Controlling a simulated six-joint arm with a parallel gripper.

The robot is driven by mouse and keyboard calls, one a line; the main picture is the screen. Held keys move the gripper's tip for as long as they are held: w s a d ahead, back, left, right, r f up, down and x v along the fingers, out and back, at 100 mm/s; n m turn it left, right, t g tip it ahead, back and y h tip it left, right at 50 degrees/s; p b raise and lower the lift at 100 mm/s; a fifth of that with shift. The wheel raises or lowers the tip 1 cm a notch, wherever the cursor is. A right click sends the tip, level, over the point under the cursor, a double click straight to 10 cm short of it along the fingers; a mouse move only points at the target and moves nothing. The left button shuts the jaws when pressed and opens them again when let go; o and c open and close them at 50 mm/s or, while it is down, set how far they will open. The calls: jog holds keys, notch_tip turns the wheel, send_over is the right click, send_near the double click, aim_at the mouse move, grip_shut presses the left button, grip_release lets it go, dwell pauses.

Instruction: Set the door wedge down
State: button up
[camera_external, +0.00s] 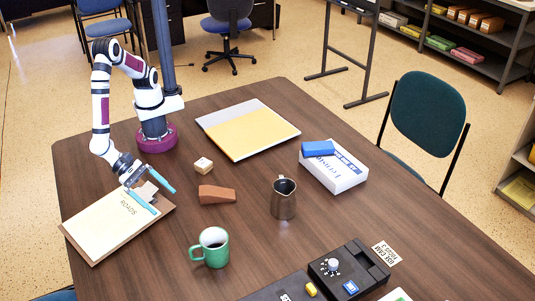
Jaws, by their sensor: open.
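The door wedge (217,194) is a reddish-brown sloped block. It lies on the brown table (240,233), just right of the clipboard. My gripper (157,194) has light-blue fingers and is open, over the top end of the clipboard (110,224). It is to the left of the wedge and apart from it. Nothing shows between the fingers.
A small cream block (203,165) stands behind the wedge. A metal jug (284,198) is to its right and a green mug (211,247) in front. A yellow folder (250,132), a white box (334,171) with a blue block (318,148), and a black device (347,268) are further off.

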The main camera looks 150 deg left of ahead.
jog(key=s+d+r+m+h, duration=0.1)
jog(key=d+r+m+h, duration=0.3)
jog(key=r+m+h, duration=1.05)
jog(key=s+a+m+g+y, duration=0.3)
jog(key=s+a+m, duration=0.3)
jog(key=s+m, duration=0.4)
jog(key=s+a+f+m+g+y, duration=0.1)
jog(key=s+a+m+g+y, duration=0.2)
jog(key=s+a+m, duration=0.3)
jog(key=s+a+f+m+g+y, duration=0.1)
jog(key=s+a+m+g+y, duration=0.2)
jog(key=s+m, duration=1.1)
jog(key=s+a+y, duration=0.1)
jog(key=a, duration=0.2)
jog(key=shift+a+f, duration=0.15)
jog(key=shift+a, duration=0.2)
jog(key=shift+m, duration=0.25)
